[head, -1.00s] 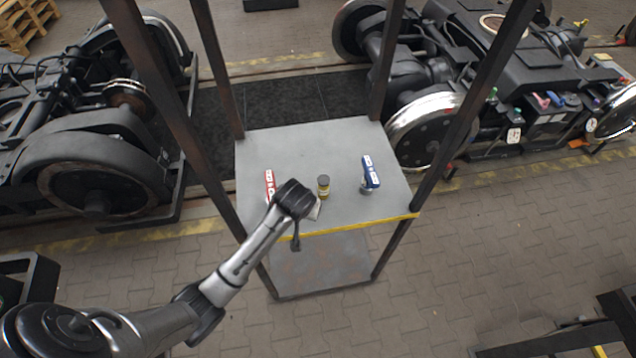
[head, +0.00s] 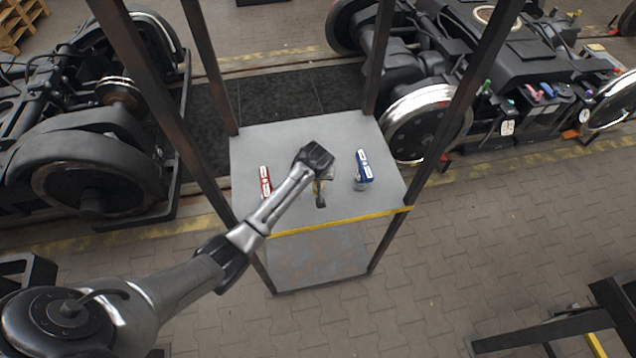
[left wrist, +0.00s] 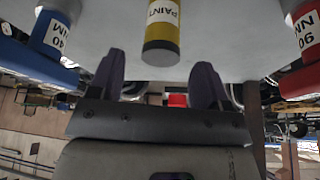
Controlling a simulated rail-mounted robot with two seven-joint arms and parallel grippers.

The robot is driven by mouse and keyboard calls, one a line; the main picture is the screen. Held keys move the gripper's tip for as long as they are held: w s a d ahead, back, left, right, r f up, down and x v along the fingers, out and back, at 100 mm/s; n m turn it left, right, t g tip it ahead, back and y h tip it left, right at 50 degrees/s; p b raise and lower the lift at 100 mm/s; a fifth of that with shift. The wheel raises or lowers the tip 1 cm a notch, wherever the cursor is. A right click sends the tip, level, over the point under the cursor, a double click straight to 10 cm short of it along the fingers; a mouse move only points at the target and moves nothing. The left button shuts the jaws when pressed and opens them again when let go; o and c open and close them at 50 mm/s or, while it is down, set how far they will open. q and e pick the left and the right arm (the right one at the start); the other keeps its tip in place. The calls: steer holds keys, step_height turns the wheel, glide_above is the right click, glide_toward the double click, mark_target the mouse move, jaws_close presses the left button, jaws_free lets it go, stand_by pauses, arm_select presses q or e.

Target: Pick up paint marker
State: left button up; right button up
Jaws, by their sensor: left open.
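The paint marker (left wrist: 162,32) is a yellow cylinder with a white PAINT label and a dark end. In the left wrist view it lies ahead of my left gripper (left wrist: 158,70), centred between the two open fingers. The dark end is near the level of the fingertips, with no visible contact. In the head view my left gripper (head: 320,192) is over the front middle of the grey table and hides most of the marker. My right gripper is not in view.
A blue tool (head: 363,168) labelled 40 NM stands right of the gripper on the table (head: 270,145); a red tool (head: 265,180) labelled 90 NM is to its left. Dark posts rise at the table's corners. Bogies (head: 90,170) stand on both sides. The back of the tabletop is clear.

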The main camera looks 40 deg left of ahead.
arm_select(q)
steer(key=shift+x, duration=2.75)
steer(key=shift+a, duration=0.1)
steer(key=shift+c, duration=0.3)
steer(key=c, duration=1)
steer(key=shift+r, duration=0.1)
